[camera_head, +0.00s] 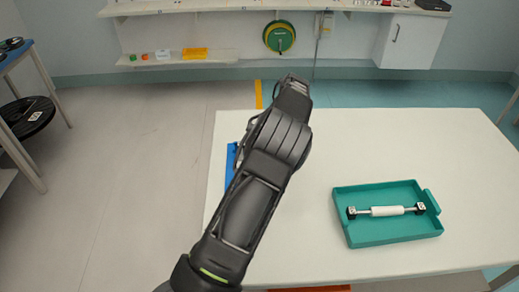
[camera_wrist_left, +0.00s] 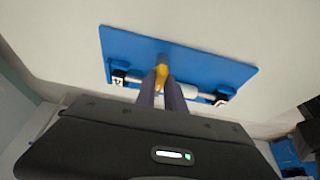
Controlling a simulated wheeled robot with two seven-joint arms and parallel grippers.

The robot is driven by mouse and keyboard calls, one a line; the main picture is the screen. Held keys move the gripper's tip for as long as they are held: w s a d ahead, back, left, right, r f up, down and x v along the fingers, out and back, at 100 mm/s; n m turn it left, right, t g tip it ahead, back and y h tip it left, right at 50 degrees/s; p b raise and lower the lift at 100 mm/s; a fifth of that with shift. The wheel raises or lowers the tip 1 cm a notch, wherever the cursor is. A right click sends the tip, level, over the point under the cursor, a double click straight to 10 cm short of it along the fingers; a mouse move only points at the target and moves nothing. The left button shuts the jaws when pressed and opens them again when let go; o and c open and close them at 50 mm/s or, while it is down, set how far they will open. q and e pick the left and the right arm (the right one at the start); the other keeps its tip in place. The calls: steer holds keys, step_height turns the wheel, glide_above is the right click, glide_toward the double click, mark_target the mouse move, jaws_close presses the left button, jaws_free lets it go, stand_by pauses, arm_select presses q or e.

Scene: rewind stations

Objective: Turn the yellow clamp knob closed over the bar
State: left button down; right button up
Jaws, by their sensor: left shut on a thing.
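The yellow clamp knob (camera_wrist_left: 162,73) shows in the left wrist view, at the middle of a blue plate (camera_wrist_left: 215,69). My left gripper (camera_wrist_left: 163,88) is shut on the knob, its two dark fingers on either side of it. A bar with a white middle (camera_wrist_left: 184,91) and black-and-white end blocks (camera_wrist_left: 119,77) runs along the plate, partly hidden behind the fingers. Which way the knob is turned is hard to tell. In the head view my left arm covers most of the blue plate (camera_head: 231,165), and the knob is hidden. My right gripper is not in view.
A teal tray (camera_head: 390,239) holding another bar with a white middle (camera_head: 387,211) lies on the white table (camera_head: 350,140), right of my arm. The table between and behind is clear. A blue-topped stand (camera_head: 15,55) is far left. A wall shelf (camera_head: 220,60) is at the back.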

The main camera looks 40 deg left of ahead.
arm_select(q)
steer(key=c, duration=1.4)
jaws_free()
steer(key=shift+c, duration=0.2)
steer(key=shift+w+d+r, duration=0.2)
steer(key=shift+r, duration=0.3)
steer(key=p+v, duration=0.4)
steer(key=v, duration=0.2)
steer(key=shift+r, duration=0.3)
steer(key=shift+d, duration=0.15)
